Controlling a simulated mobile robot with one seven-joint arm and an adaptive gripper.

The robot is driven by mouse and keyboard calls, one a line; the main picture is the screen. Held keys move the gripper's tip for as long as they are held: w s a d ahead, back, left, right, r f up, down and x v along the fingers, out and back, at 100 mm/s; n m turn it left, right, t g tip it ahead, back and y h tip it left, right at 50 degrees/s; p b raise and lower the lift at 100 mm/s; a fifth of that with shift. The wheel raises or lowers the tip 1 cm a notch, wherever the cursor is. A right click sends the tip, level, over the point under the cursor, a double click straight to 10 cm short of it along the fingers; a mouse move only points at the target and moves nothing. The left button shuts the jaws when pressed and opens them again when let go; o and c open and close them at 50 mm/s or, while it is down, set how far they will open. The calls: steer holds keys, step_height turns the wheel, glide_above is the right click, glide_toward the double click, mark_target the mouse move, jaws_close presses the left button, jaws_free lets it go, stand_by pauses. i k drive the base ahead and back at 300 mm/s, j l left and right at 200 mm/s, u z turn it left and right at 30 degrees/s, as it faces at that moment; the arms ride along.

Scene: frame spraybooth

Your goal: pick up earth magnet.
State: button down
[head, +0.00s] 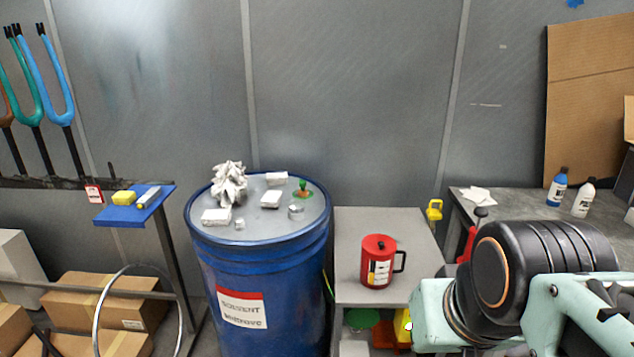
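The lid of the blue solvent drum (258,290) holds several small objects. A short silver cylinder (296,211) sits at the right of the lid, and a smaller silver piece (239,224) sits near its front. Either may be the earth magnet; I cannot tell which at this size. Part of my mint-green and black arm shows at the lower right, well to the right of the drum. My gripper is not in view.
White blocks (216,216), a crumpled white rag (229,183) and a green-orange item (303,189) share the lid. A red canister (378,261) stands on the grey cart (350,222). A blue shelf (120,215) and cardboard boxes (100,296) are at left.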

mark_target(302, 192)
steer(key=i+j+z, duration=0.1)
steer(key=i+j, duration=0.5)
steer(key=i+j+z, duration=0.1)
steer(key=i+j, duration=0.45)
steer(key=i+j+z, duration=0.2)
